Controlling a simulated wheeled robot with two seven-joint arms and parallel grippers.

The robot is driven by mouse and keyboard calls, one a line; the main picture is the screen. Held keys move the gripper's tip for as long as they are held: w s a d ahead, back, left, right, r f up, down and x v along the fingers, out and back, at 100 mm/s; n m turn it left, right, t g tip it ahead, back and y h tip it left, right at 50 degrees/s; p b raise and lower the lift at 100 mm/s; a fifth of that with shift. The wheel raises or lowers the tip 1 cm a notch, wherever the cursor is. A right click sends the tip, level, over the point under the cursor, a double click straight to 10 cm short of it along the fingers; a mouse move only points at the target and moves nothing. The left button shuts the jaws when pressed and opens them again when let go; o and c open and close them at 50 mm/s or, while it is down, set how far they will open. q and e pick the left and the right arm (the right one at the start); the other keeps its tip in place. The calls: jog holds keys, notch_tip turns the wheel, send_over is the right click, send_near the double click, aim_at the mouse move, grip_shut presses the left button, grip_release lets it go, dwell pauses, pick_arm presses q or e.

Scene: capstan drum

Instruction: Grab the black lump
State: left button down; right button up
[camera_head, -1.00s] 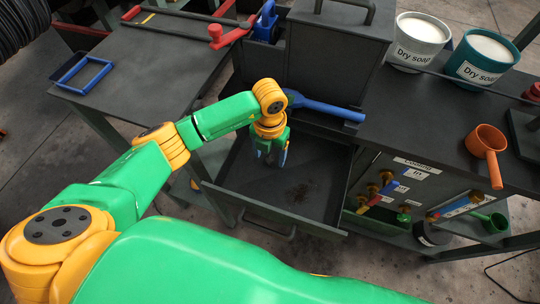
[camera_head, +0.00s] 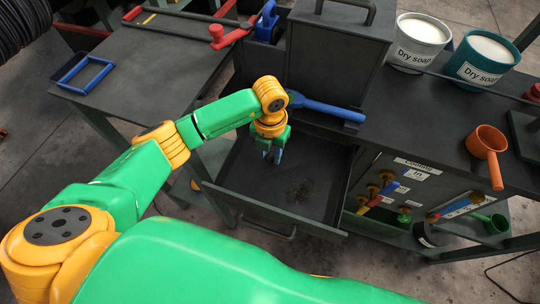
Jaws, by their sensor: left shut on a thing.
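My left gripper (camera_head: 274,156) points down into the open dark tray (camera_head: 235,196) under the bench. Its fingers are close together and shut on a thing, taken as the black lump. The lump itself is hardly distinguishable between the fingers against the dark tray. My right gripper is not in view.
A blue-handled tool (camera_head: 325,108) lies behind the gripper, below a tall dark box (camera_head: 333,55). Two Dry soap buckets (camera_head: 418,43) (camera_head: 484,58) and an orange pot (camera_head: 486,143) stand on the right bench. A control panel (camera_head: 400,187) faces the tray's right side.

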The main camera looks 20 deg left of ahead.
pick_arm(q)
jog(key=w+d+r+b, duration=0.3)
jog(key=d+r+b, duration=0.1)
jog(key=d+r, duration=0.7)
jog(key=d, duration=0.2)
jog(key=shift+d+r, duration=0.3)
jog(key=shift+r, duration=0.05)
